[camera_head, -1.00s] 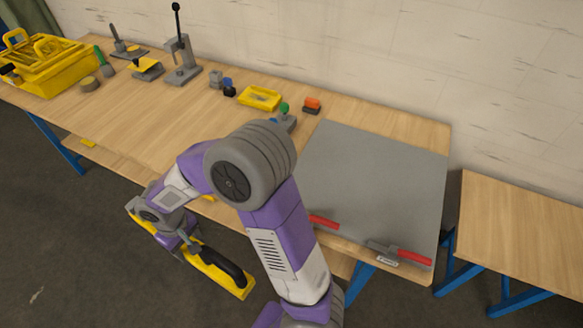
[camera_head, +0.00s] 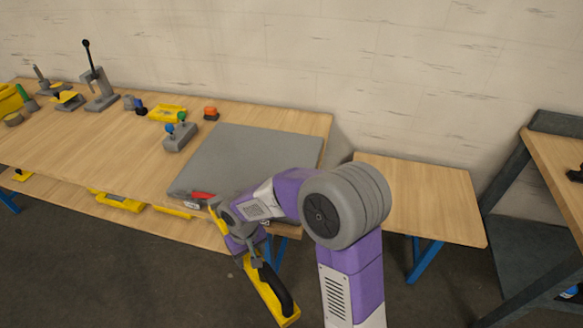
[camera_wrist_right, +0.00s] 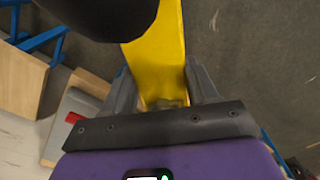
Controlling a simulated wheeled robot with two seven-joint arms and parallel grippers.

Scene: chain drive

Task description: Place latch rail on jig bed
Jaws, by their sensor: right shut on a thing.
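The latch rail (camera_head: 268,298) is a long yellow bar with a black handle. My right gripper (camera_head: 250,250) is shut on it and holds it over the floor, in front of the workbench edge. In the right wrist view the yellow rail (camera_wrist_right: 160,60) lies between the two fingers of the right gripper (camera_wrist_right: 162,98). The jig bed seems to be the flat grey plate (camera_head: 250,155) on the workbench, with a red-handled clamp (camera_head: 201,195) at its front left corner. The arm hides part of the plate's front edge. My left gripper is not in view.
A grey block with green and blue knobs (camera_head: 179,136), a yellow tray (camera_head: 167,113) and an orange block (camera_head: 211,112) stand left of and behind the plate. A lever press (camera_head: 100,90) stands further left. A lower wooden table (camera_head: 425,195) is at the right.

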